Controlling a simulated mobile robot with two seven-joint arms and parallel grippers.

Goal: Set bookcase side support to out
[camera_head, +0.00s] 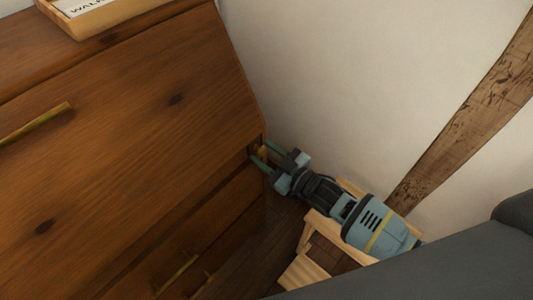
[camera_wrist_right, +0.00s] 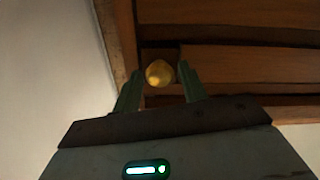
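The bookcase (camera_head: 150,110) is dark brown wood with a large sloping front panel, and it fills the left of the head view. Its side support shows as a small end piece with a round brass knob (camera_wrist_right: 159,73), in a narrow slot by the right corner. In the head view the knob (camera_head: 262,151) is partly hidden by my fingers. My right gripper (camera_head: 265,156) is at this corner. In the right wrist view its green fingers (camera_wrist_right: 161,72) stand on either side of the knob, with small gaps visible. My left gripper is not in view.
A light wooden piece (camera_head: 309,229) with slats stands on the floor below my right arm. A pale wall (camera_head: 320,80) with a slanted timber beam (camera_head: 470,105) is close on the right. A shallow wooden tray (camera_head: 95,18) sits on top. Brass handles (camera_head: 35,125) stick out from the front.

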